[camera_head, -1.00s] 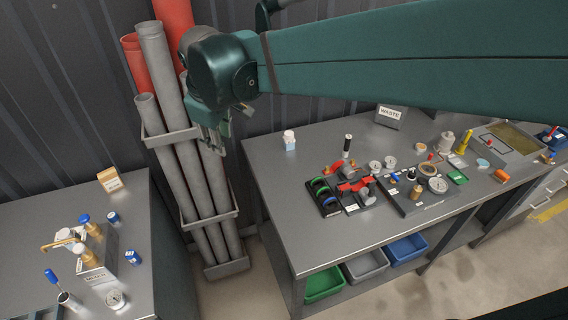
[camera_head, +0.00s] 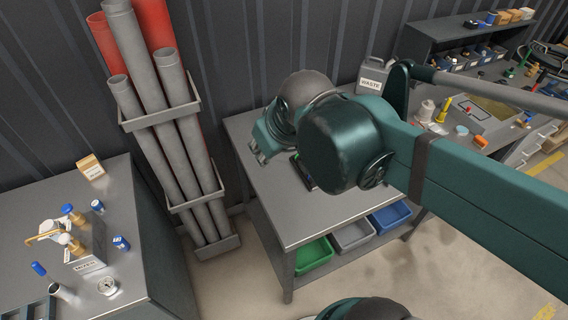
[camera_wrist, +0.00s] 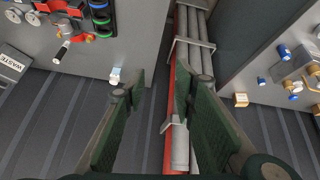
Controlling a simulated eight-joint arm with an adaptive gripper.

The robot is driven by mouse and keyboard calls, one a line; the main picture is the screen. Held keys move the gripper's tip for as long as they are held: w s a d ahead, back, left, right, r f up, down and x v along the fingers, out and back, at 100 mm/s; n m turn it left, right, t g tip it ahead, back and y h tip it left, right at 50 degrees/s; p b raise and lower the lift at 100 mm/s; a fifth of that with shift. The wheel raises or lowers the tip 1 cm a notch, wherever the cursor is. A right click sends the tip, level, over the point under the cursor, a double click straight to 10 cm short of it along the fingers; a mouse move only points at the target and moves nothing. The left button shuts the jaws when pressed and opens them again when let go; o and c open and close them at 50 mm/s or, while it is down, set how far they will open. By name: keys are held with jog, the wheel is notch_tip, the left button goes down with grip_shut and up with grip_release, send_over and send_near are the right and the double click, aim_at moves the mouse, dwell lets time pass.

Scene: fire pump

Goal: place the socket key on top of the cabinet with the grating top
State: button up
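My gripper (camera_head: 262,150) hangs above the left end of the middle workbench in the head view. In the wrist view its two green fingers (camera_wrist: 158,88) are wide apart with nothing between them. I cannot make out the socket key for certain in any view. A unit with an olive recessed top panel (camera_head: 492,112) stands at the right in the head view; I cannot tell whether that panel is a grating. My arm hides much of the workbench and its tools.
Grey and red pipes (camera_head: 165,110) stand in a rack between the left bench (camera_head: 140,215) and the middle workbench (camera_head: 245,125). Green, grey and blue bins (camera_head: 352,236) sit below the workbench. The waste can (camera_head: 374,75) is behind my arm. A small white bottle (camera_wrist: 115,75) shows in the wrist view.

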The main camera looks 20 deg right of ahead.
jog(key=s, duration=0.1)
jog(key=s+d+f+m, duration=0.2)
jog(key=s, duration=0.1)
jog(key=shift+d+f+t, duration=0.1)
jog(key=shift+f+t, duration=0.15)
jog(key=shift+t, duration=0.15)
notch_tip(320, 180, down, 4)
jog(key=b, duration=0.4)
dwell(1.3)
